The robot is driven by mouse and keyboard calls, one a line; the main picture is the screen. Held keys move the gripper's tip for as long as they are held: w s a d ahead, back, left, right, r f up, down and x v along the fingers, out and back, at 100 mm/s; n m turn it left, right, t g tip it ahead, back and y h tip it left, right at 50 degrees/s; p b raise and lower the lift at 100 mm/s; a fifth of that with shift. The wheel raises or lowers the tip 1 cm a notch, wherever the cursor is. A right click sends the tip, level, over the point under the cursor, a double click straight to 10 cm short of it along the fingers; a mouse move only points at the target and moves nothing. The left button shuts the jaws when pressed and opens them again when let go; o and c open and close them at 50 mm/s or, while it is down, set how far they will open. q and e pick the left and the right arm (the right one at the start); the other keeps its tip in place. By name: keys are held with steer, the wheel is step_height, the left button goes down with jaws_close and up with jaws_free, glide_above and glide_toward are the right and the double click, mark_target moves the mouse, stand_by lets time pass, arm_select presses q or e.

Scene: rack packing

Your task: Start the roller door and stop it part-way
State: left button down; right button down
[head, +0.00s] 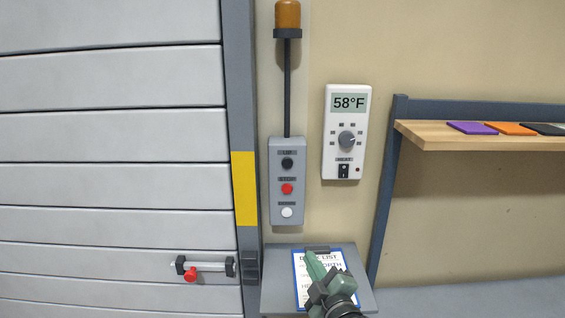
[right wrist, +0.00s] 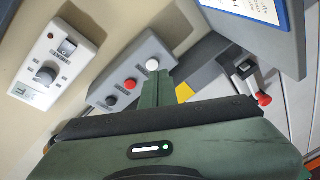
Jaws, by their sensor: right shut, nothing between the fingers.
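The roller door (head: 110,140) fills the left of the head view, its grey slats covering everything visible there. The grey control box (head: 273,210) is on the wall right of the door post. It has a black button (head: 287,163) at the top, a red button (head: 287,188) in the middle and a white button (head: 286,212) at the bottom. My right gripper (head: 312,258) is shut and empty, below and right of the box, over the clipboard. In the right wrist view its fingers (right wrist: 158,84) point toward the white button (right wrist: 152,65). My left gripper is out of view.
An amber beacon (head: 288,15) stands above the box. A white thermostat (head: 333,172) reading 58°F is to the right. A clipboard (head: 297,285) lies on a grey ledge (head: 275,290). A door latch with a red knob (head: 190,274) is low left. A wooden shelf (head: 440,140) is at right.

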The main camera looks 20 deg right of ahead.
steer(key=w+a+r+n+t+y, duration=0.2)
steer(key=r+n+y, duration=0.2)
steer(key=r, duration=0.4)
steer(key=w+a+r+n+t+y, duration=0.1)
steer(key=w+r+n+t+y, duration=0.1)
steer(key=r+n, duration=0.5)
step_height(320, 180, up, 2)
steer(key=shift+w+a+r+n+t+y, duration=0.1)
steer(key=shift+w+a+n+t+y, duration=0.2)
steer(key=shift+t+y, duration=0.55)
steer(key=b, duration=0.2)
glide_toward(287, 163)
steer(key=w+a+r, duration=0.2)
steer(key=a+r, duration=0.1)
steer(key=r, duration=0.1)
steer(key=shift+w+r+b, duration=0.3)
steer(key=shift+w+b, duration=0.05)
steer(key=shift+w, duration=0.4)
steer(key=shift+w, duration=0.4)
